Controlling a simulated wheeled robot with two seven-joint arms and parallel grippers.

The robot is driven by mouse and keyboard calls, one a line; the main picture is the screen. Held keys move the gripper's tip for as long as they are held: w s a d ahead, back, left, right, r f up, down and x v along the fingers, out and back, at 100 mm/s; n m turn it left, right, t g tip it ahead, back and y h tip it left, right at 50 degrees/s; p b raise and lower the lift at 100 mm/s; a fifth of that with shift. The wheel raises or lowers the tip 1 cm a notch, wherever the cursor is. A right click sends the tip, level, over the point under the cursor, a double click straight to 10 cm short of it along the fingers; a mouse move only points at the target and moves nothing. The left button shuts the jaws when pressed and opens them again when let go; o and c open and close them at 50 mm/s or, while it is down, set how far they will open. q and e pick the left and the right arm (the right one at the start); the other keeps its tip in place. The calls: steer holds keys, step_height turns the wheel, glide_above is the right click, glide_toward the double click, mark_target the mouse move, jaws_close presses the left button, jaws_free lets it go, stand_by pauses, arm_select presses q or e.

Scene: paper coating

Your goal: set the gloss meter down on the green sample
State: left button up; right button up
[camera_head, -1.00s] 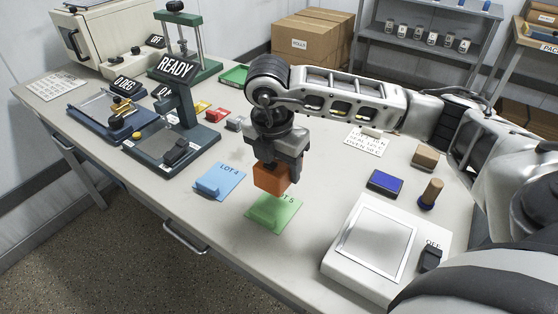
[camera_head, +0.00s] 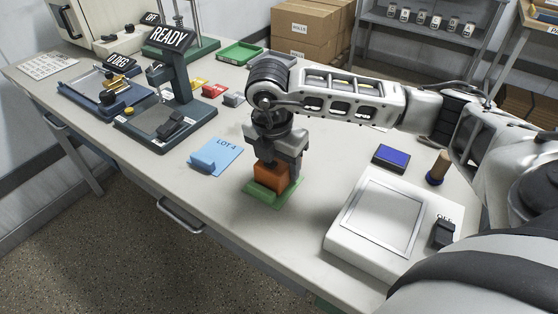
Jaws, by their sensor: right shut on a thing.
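The gloss meter appears to be the orange block (camera_head: 268,174) in my right gripper (camera_head: 276,160). The right gripper points down and is shut on it. The block is at the green sample (camera_head: 262,198), over its middle, and hides much of it and its label. The block's underside looks very close to the sample or touching it; I cannot tell which. My left gripper is not in view.
A blue sample marked LOT 4 (camera_head: 217,157) lies just left. A device reading READY (camera_head: 166,118) stands farther left. A white light panel (camera_head: 384,222), a blue ink pad (camera_head: 390,158) and a wooden-handled stamp (camera_head: 438,168) are on the right. The table's front edge is close.

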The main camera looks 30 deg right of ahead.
stand_by(0.9)
steer(key=o, duration=1.4)
steer(key=r, duration=0.5)
steer(key=a+r+p, duration=0.1)
steer(key=r, duration=0.4)
steer(key=s+a+r, duration=0.1)
steer(key=r, duration=0.4)
steer(key=shift+a+r, duration=0.1)
steer(key=shift+r, duration=0.3)
